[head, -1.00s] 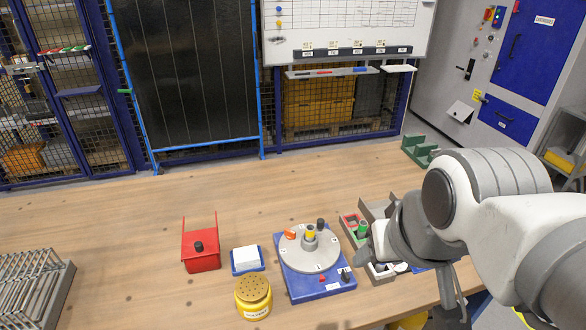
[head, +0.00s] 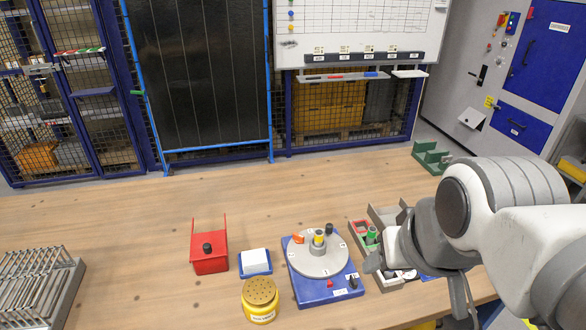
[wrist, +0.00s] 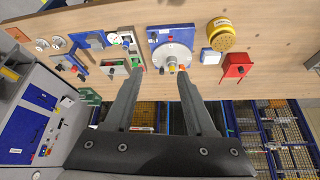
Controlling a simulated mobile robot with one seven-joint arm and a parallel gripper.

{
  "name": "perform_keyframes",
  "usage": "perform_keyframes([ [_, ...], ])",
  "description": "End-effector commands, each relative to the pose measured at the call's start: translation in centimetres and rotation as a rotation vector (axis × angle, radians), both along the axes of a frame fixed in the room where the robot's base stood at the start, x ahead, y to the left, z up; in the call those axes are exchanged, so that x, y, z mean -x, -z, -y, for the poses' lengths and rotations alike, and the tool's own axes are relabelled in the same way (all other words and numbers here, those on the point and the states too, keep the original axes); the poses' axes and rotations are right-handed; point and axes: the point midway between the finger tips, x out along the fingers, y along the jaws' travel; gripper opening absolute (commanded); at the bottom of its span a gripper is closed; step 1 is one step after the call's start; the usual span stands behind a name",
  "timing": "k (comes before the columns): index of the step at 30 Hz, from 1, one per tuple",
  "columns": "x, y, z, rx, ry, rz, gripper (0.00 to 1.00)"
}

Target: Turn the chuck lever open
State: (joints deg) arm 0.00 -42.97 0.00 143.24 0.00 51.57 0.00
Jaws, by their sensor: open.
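The rotary jig has a blue base (head: 312,289) and a round grey disc (head: 318,262), standing on the table right of centre in the head view. A grey post with a yellow top (head: 318,238) rises from the disc. An orange piece (head: 298,239) and a black knob (head: 329,229) are by it; I cannot tell which is the chuck lever. In the wrist view the disc (wrist: 170,56) shows beyond my gripper (wrist: 157,66). The gripper is open and empty, its fingers apart. In the head view my arm largely hides it, right of the jig.
A red holder (head: 209,262), a blue tray with a white block (head: 255,262) and a yellow perforated-lid jar (head: 260,301) stand left of the jig. Grey bins (head: 391,285) sit close on its right. A wire rack (head: 35,290) is at far left. The table's back is mostly clear.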

Motion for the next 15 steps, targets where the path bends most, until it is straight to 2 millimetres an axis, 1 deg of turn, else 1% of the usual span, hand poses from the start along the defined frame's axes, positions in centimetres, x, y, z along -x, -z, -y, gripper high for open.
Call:
perform_keyframes([
  [1, 0.0, 0.0, 0.0, 0.0, 0.001, 0.0, 0.48],
  [2, 0.0, 0.0, 0.0, -0.003, 0.003, -0.001, 0.44],
  [5, -0.6, -0.3, -0.3, -0.037, 0.033, -0.012, 0.44],
  [7, -1.5, -0.6, -0.6, -0.091, 0.087, -0.032, 0.44],
  [11, -4.2, -1.2, -1.6, -0.244, 0.257, -0.09, 0.44],
  [15, -7.8, -1.4, -2.7, -0.415, 0.488, -0.17, 0.44],
])
